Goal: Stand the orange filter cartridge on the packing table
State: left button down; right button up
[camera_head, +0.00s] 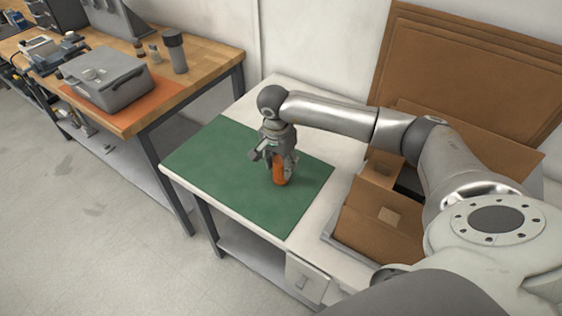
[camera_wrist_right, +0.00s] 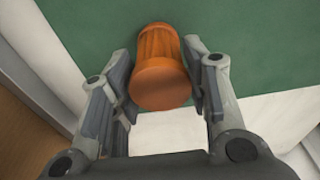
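The orange filter cartridge (camera_head: 279,178) stands upright on the green mat (camera_head: 225,165) of the white packing table (camera_head: 259,100). In the right wrist view the cartridge (camera_wrist_right: 160,82) shows its round top end towards the camera, with the green mat behind it. My right gripper (camera_head: 279,162) is over the cartridge, pointing down. In the right wrist view its fingers (camera_wrist_right: 160,58) are spread on either side of the cartridge, with a narrow gap on each side. My left gripper is not in view.
Brown cardboard boxes (camera_head: 375,218) stand right of the mat, below my right arm. Large cardboard sheets (camera_head: 470,65) lean on the wall. A wooden workbench (camera_head: 205,62) at left holds a grey case (camera_head: 108,78) and a dark cylinder (camera_head: 175,52). The mat around the cartridge is clear.

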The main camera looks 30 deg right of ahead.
jog(key=shift+o, duration=1.3)
jog(key=shift+r, duration=0.1)
jog(key=shift+r+p, duration=0.25)
jog(key=shift+p, duration=0.05)
jog(key=shift+r+b, duration=0.35)
jog(key=r, duration=0.3)
jog(key=r+b, duration=0.1)
jog(key=r, duration=0.2)
jog(key=a+r+b, duration=0.1)
jog(key=r, duration=0.2)
jog(key=shift+s+a+r, duration=0.1)
jog(key=shift+s+r, duration=0.1)
jog(key=shift+r, duration=0.15)
jog(key=shift+s+r, duration=0.1)
jog(key=shift+r, duration=0.55)
